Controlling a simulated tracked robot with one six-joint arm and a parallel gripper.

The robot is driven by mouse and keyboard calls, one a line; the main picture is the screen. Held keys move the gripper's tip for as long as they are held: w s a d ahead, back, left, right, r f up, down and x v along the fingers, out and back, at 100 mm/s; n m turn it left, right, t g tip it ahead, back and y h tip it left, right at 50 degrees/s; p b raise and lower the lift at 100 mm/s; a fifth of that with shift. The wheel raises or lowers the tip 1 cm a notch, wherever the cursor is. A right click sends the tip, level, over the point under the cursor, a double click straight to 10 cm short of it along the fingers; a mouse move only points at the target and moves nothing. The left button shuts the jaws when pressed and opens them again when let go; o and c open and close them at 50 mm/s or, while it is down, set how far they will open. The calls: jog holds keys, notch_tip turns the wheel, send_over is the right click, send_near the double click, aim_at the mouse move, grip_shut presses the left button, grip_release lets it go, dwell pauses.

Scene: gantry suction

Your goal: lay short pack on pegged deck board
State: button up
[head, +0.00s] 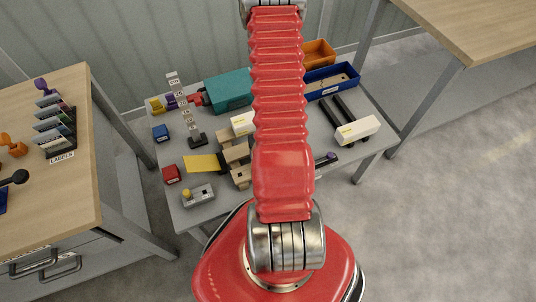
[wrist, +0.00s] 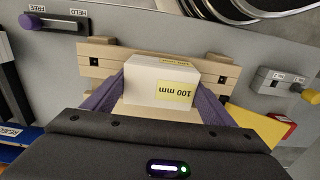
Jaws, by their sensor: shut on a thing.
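In the wrist view, my gripper (wrist: 160,84) is shut on a short white pack (wrist: 150,82) with a yellow "100 mm" label. Its purple fingers press on the pack's two sides. The pack is over the pale wooden deck board (wrist: 100,64). I cannot tell whether it touches the board. Wooden blocks stand at the board's upper edge, and the gripper body hides its lower part. In the head view, part of the wooden board (head: 239,174) shows left of my arm, which hides my gripper. A white pack (head: 242,123) shows there too; I cannot tell whether it is the held one.
A longer white pack (head: 358,130) lies by black rails (head: 335,110) at right. A teal box (head: 229,91), a blue tray (head: 333,86) and an orange bin (head: 319,53) stand behind. A grey box with a yellow knob (head: 198,196) is near the front left.

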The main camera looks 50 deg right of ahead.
jog(key=shift+f, duration=0.1)
jog(key=o, duration=1.3)
notch_tip(320, 180, up, 14)
jog(key=shift+f, duration=0.15)
dwell(1.2)
